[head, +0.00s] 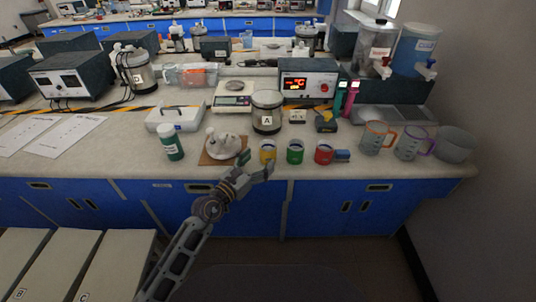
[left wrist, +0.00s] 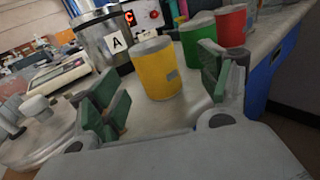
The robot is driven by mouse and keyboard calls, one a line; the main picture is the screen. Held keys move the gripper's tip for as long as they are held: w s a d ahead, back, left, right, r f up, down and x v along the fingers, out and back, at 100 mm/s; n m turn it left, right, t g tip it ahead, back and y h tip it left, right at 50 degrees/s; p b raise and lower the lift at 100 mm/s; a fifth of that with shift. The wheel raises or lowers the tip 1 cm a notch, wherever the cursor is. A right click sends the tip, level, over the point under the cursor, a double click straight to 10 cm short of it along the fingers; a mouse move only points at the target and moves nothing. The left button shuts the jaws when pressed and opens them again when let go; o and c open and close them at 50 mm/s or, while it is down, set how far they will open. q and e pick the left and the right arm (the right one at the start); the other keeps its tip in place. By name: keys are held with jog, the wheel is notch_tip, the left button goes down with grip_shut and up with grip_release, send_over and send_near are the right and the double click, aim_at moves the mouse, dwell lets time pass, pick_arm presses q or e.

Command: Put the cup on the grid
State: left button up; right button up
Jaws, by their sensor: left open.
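Several cups stand in a row near the bench's front edge: a yellow cup (head: 267,152), a green cup (head: 295,152) and a red cup (head: 324,153). I cannot tell which one the task means. My left gripper (head: 257,167) is open and empty, just in front of the yellow cup. In the left wrist view the yellow cup (left wrist: 157,72) stands upright beyond and between the open green-padded fingers, apart from them. The green cup (left wrist: 197,38) and red cup (left wrist: 231,24) are behind the right finger. I cannot make out a grid. My right gripper is not in view.
A metal container marked A (head: 266,112) is behind. Orange-handled (head: 376,138) and purple-handled (head: 411,143) jugs stand right.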

pick_arm(q)
jog(key=shift+w+d, duration=0.4)
jog(key=shift+w, duration=0.2)
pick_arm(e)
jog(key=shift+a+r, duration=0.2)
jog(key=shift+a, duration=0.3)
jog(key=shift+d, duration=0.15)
